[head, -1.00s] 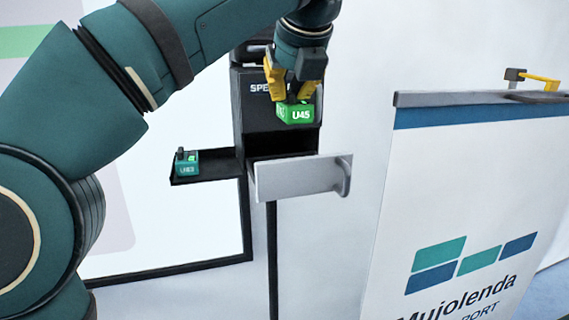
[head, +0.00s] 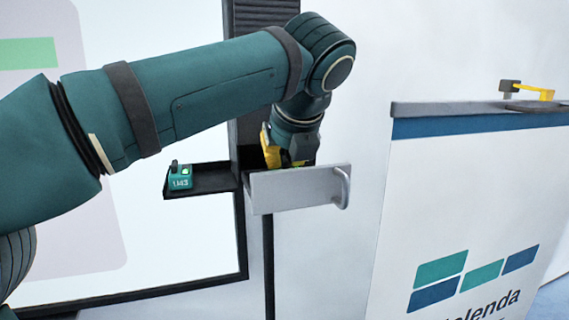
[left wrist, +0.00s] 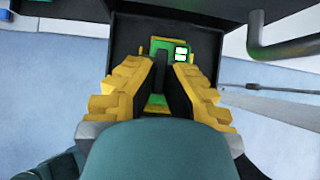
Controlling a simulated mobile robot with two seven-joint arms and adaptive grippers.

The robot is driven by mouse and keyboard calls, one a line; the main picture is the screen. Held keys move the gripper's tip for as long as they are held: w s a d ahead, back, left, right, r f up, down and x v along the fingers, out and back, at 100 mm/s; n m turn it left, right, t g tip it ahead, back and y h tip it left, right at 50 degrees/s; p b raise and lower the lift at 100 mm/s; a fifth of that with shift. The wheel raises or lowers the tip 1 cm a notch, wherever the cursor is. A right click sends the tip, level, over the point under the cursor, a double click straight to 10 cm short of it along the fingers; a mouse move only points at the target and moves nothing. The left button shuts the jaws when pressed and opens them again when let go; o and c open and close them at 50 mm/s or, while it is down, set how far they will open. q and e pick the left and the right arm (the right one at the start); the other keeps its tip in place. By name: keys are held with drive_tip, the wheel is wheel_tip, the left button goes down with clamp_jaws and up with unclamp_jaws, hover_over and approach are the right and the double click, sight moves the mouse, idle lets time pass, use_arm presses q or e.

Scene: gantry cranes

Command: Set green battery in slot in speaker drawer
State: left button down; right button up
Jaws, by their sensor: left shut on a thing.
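My left gripper (head: 285,157) reaches down into the open speaker drawer (head: 296,190), behind its light grey front. Its fingertips and the green battery are hidden there in the head view. In the left wrist view the green battery (left wrist: 163,46) with a small white label shows at the fingertips of my left gripper (left wrist: 162,75), inside the dark walls of the drawer (left wrist: 125,50). The gripper is shut on the battery. I cannot tell whether the battery touches the slot, which is hidden below it. My right gripper is not in view.
A small teal battery (head: 181,181) stands on a dark side tray (head: 218,184) left of the drawer. A curved handle (head: 342,187) sticks out from the drawer front.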

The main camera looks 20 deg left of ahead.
use_arm(q)
drive_tip(key=shift+f, duration=0.3)
drive_tip(key=c, duration=1.1)
unclamp_jaws()
drive_tip(key=shift+c, duration=0.2)
drive_tip(key=shift+r, duration=0.25)
drive_tip(key=p+v, duration=0.2)
drive_tip(key=v, duration=1)
drive_tip(key=shift+a, duration=0.1)
drive_tip(key=shift+f, duration=0.15)
